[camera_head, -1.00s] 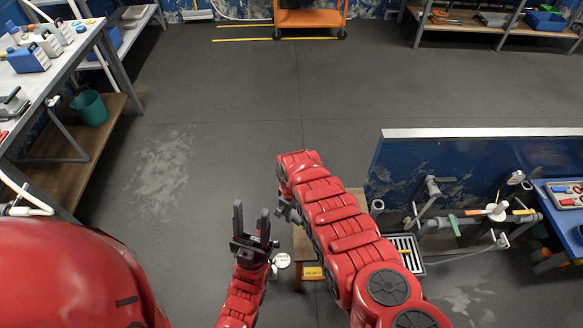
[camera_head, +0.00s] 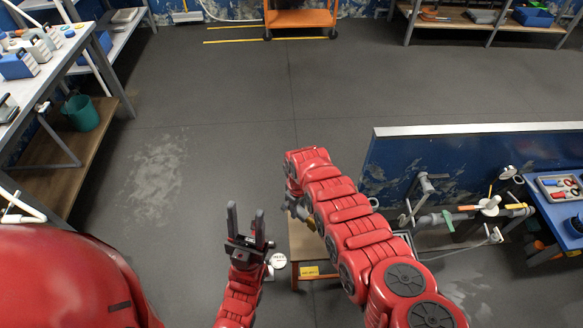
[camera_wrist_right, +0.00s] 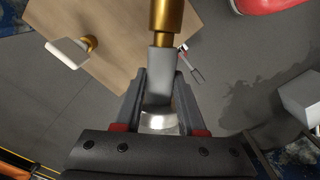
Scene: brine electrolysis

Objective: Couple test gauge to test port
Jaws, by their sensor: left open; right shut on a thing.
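My right gripper (camera_wrist_right: 157,100) is shut on a grey fitting with a brass end (camera_wrist_right: 166,18), which looks like the test gauge. A clear rounded part (camera_wrist_right: 158,122) sits between the finger bases. In the head view my right arm hides this gripper and most of what it holds. My left gripper (camera_head: 246,218) is open and empty, left of the small wooden-topped stool (camera_head: 303,240). The pipework (camera_head: 460,222) by the blue panel stands to the right, with a green handle and a round gauge-like face (camera_head: 508,172). I cannot tell which part is the test port.
A white part with a brass stem (camera_wrist_right: 68,52) is at the stool's edge in the wrist view. A white round disc (camera_head: 278,260) shows beside my left gripper. A blue panel (camera_head: 430,165) and blue table (camera_head: 565,215) stand right. The middle floor is clear.

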